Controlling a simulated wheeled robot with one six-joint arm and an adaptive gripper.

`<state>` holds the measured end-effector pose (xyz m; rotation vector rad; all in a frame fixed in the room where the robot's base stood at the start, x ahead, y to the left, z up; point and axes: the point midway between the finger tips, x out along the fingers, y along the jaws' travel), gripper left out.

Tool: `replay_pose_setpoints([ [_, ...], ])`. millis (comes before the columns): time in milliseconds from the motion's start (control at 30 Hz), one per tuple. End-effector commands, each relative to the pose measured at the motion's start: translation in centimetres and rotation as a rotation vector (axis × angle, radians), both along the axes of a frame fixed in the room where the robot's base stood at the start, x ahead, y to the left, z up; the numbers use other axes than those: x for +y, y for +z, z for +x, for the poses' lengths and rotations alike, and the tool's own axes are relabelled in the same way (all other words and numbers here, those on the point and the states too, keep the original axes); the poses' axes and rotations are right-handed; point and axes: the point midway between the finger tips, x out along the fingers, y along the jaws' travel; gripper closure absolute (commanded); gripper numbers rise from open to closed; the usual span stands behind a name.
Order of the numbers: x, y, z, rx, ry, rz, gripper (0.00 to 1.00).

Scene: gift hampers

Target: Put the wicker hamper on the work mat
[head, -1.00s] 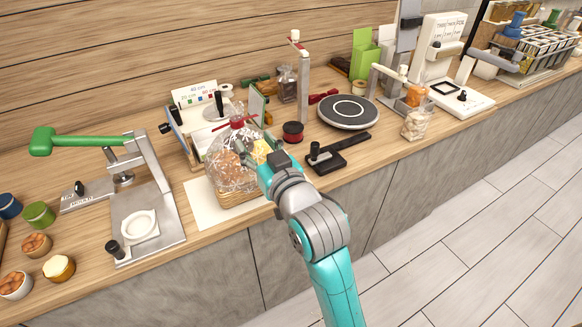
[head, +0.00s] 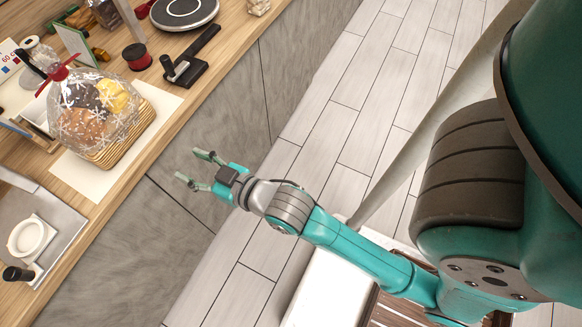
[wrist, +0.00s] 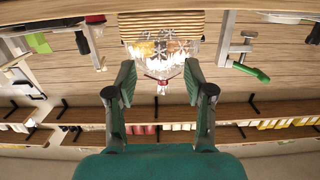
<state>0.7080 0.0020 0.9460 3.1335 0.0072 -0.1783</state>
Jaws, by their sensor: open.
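The wicker hamper (head: 122,138) stands upright on the cream work mat (head: 85,178) at the left of the head view. It is wrapped in clear film with white snowflakes and tied with a red bow at the top. Bread-like goods and a yellow item show inside. My gripper (head: 194,167) is open and empty, out in front of the counter edge and apart from the hamper. In the wrist view the hamper (wrist: 162,24) appears upside down at the top, beyond my open fingers (wrist: 160,80).
A black tool stand (head: 190,60) and a red spool (head: 137,57) sit right of the mat. A round dark turntable (head: 184,10) is behind them. A metal press plate with a white ring (head: 32,236) is at lower left. The floor before the counter is clear.

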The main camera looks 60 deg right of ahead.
Motion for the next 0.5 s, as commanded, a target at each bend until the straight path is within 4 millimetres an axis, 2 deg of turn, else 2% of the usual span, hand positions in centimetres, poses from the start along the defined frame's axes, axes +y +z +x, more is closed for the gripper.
replay_pose_setpoints([
  [33,0.0,-1.3,-1.7,0.018,0.000,0.000,0.47],
  [200,-0.1,-4.0,-7.0,0.049,0.000,0.000,0.47],
  [500,-0.2,-6.6,-16.8,0.102,-0.002,0.001,0.47],
])
